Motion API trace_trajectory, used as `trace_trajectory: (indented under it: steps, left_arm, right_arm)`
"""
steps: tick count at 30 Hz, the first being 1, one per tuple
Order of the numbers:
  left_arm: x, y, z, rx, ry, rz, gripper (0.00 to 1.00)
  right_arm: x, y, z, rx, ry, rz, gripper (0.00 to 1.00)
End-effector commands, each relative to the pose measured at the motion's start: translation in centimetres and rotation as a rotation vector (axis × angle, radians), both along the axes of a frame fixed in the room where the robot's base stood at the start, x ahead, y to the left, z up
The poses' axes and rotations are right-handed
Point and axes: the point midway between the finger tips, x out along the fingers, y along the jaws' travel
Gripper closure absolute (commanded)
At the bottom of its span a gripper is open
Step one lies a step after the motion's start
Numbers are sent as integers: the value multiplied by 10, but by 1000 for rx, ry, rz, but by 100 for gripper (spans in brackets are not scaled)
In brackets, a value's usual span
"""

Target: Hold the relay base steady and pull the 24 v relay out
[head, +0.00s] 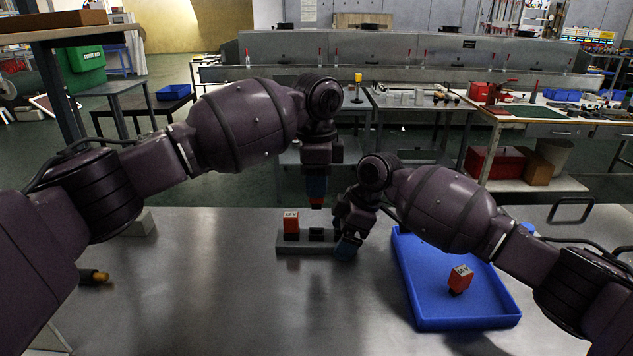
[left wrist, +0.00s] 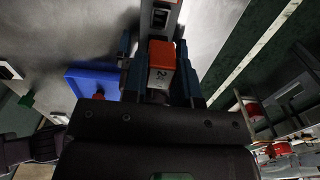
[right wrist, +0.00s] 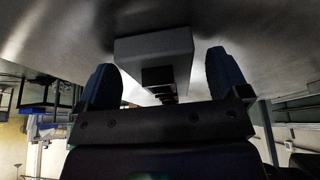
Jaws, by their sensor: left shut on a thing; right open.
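The grey relay base (head: 290,248) lies on the metal table. A red relay (head: 291,223) stands at its left end, and a black socket (head: 316,234) shows empty beside it. My left gripper (head: 317,196) is shut on another red relay (left wrist: 162,58), whose label seems to begin with 2. That relay hangs above the base, clear of the socket. My right gripper (head: 347,246) is low at the base's right end. In the right wrist view its fingers (right wrist: 163,80) are open on either side of the base (right wrist: 150,48), with a gap at the right finger.
A blue tray (head: 468,322) on the right of the table holds a red relay (head: 460,280) with a white label. A dark cylinder with an orange end (head: 95,276) lies at the left. The table's front middle is clear.

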Motion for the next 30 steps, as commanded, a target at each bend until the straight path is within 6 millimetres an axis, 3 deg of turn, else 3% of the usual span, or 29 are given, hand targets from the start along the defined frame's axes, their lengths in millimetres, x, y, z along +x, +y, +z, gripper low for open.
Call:
trace_trajectory:
  steps: [5, 18, 24, 30]
  left_arm:
    - [0, 0, 0, 0, 0, 0, 100]
    - [0, 0, 0, 0, 0, 0, 100]
    - [0, 0, 0, 0, 0, 0, 100]
    - [0, 0, 0, 0, 0, 0, 100]
  right_arm:
    - [0, -6, 15, 1, -2, 0, 7]
    - [0, -36, 88, 1, -3, -1, 7]
    - [-1, -44, 107, 1, -2, -1, 7]
    - [-1, -46, 111, 1, 0, 0, 7]
